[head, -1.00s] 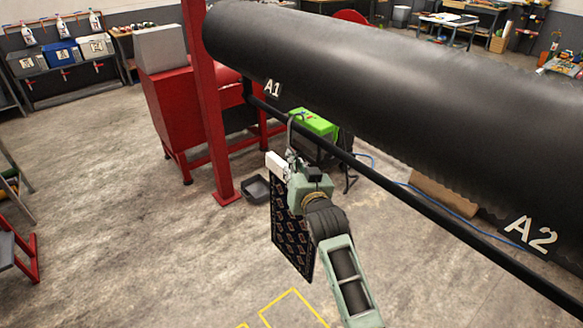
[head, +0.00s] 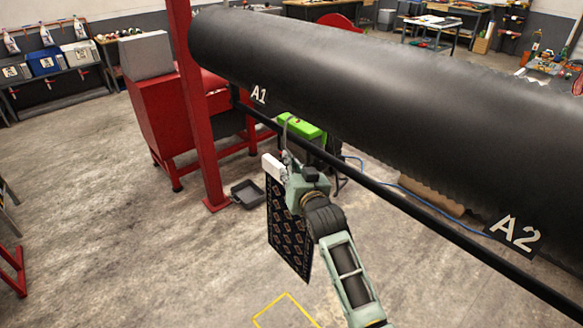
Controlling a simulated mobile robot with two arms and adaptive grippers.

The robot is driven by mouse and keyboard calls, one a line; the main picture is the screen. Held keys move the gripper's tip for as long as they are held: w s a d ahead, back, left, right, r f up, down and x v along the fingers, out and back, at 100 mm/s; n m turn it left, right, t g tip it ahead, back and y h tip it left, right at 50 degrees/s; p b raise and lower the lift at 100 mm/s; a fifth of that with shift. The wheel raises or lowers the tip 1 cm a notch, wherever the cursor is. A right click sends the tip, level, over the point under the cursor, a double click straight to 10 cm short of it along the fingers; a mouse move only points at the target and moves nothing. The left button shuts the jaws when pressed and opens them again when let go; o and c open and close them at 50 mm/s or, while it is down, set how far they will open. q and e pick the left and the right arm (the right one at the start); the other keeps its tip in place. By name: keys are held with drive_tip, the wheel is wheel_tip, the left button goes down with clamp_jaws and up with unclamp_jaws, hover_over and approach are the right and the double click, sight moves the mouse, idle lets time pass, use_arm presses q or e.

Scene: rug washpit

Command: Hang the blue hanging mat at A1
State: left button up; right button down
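The blue hanging mat (head: 286,240) is dark navy with a tan pattern and hangs down below my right gripper (head: 286,165). A white block (head: 272,167) and a thin grey hook (head: 285,127) show at its top. My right gripper appears shut on the mat's top fitting; its fingertips are mostly hidden by the wrist. The hook overlaps the black rail (head: 345,172) in the picture, a little right of the A1 label (head: 259,94). I cannot tell whether it rests on the rail. My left gripper is not in view.
A large black roller (head: 380,75) runs above the rail, with the A2 label (head: 515,232) at right. A red post (head: 199,110) stands left of A1. A grey tray (head: 247,193) and a green-topped box (head: 302,126) are behind.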

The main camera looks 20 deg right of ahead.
drive_tip(key=shift+f+b, duration=1.25)
drive_tip(key=shift+f, duration=0.65)
